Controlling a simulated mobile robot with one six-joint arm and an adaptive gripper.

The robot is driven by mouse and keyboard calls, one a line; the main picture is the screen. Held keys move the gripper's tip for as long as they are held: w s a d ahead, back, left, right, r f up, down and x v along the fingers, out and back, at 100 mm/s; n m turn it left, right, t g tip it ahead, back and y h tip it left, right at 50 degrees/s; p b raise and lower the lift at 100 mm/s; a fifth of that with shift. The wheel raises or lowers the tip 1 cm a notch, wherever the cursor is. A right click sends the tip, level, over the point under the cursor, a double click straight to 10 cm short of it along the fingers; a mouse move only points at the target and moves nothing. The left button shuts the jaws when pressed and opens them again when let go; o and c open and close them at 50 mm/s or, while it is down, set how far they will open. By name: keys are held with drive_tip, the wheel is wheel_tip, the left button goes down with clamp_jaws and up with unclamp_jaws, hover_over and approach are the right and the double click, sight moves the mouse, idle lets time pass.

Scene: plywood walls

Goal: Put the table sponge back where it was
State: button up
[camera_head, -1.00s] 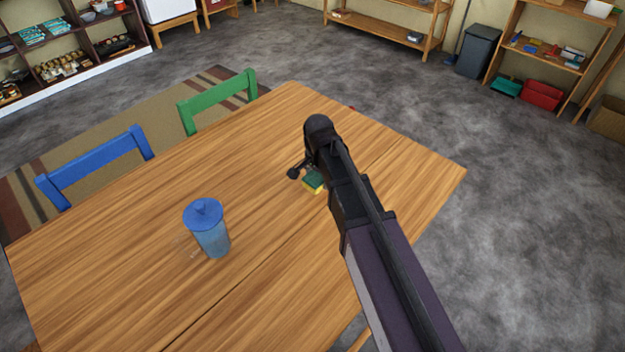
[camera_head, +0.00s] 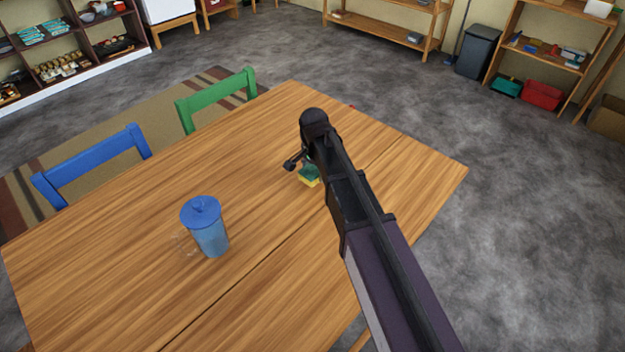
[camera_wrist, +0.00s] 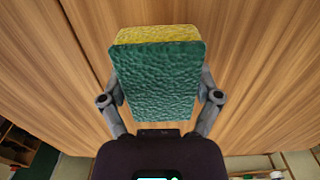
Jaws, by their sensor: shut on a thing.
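The table sponge (camera_head: 309,175), yellow with a green scouring side, is at my gripper over the wooden table (camera_head: 120,240). In the wrist view the sponge (camera_wrist: 156,80) fills the middle, green face toward the camera and yellow edge at the top. My gripper (camera_wrist: 158,95) is shut on it, one finger along each side. In the head view my arm hides part of the gripper and sponge. I cannot tell whether the sponge touches the tabletop.
A blue lidded pitcher (camera_head: 207,228) stands on the table left of the arm. A blue chair (camera_head: 90,166) and a green chair (camera_head: 215,100) are at the table's far left side. A small red thing (camera_head: 351,106) shows at the far edge. The table between pitcher and sponge is clear.

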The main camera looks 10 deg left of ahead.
sight(314, 169)
drive_tip(key=shift+f+b, duration=0.75)
drive_tip(key=shift+f, duration=0.35)
drive_tip(key=shift+f, duration=0.1)
drive_tip(key=o, duration=0.8)
wheel_tip(314, 169, up, 12)
drive_tip(key=p, duration=1.2)
idle(0.4)
